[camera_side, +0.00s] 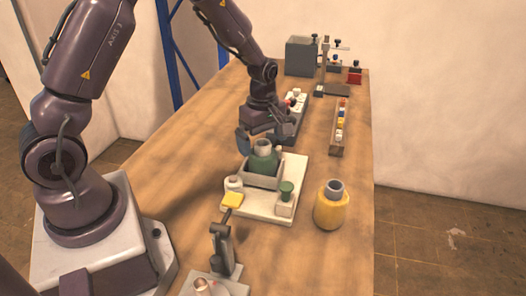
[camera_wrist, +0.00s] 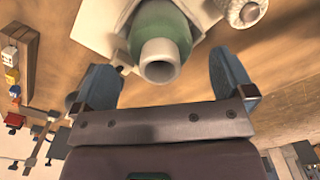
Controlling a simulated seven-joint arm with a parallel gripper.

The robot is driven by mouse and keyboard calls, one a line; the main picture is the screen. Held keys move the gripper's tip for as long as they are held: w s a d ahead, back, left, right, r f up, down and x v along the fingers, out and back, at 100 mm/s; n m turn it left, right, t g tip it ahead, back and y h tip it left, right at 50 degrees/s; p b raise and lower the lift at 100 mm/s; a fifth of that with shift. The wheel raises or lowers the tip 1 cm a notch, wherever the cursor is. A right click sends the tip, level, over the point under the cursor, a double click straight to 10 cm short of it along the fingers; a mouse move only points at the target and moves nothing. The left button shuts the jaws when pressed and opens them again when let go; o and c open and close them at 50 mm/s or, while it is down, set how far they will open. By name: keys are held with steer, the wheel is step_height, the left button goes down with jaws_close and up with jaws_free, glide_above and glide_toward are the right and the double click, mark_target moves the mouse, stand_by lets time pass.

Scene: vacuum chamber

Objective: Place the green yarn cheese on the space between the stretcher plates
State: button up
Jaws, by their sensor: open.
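The green yarn cheese (camera_side: 263,158) stands upright with its pale tube end up, in the space between the grey stretcher plates (camera_side: 266,182) on a cream base. How deep it sits is partly hidden by the near plate. My gripper (camera_side: 262,139) is open just above and behind it, near its tube. In the wrist view, the green cheese (camera_wrist: 165,22) and its tube lie ahead of and between the blue-grey fingers of my gripper (camera_wrist: 160,66). Both fingers show gaps to the tube.
A yellow yarn cheese (camera_side: 331,210) stands right of the cream base (camera_side: 262,207). A clamp stand (camera_side: 222,245) is in front. A wooden rack (camera_side: 337,142) and grey box (camera_side: 300,57) stand farther back.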

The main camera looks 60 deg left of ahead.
steer(key=s+d+r+m+t, duration=0.1)
steer(key=s+d+r+m, duration=0.2)
steer(key=r, duration=0.6)
steer(key=s+d+r+m+t, duration=0.1)
steer(key=s+r+m, duration=0.35)
steer(key=r, duration=0.45)
steer(key=s+d+r+m+t, duration=0.1)
steer(key=s+d+r+m, duration=0.1)
steer(key=s+m, duration=0.3)
steer(key=s+d+r+m+t, duration=0.2)
steer(key=s+m, duration=0.4)
steer(key=m, duration=0.1)
steer(key=shift+d+t, duration=0.2)
steer(key=shift+t, duration=0.1)
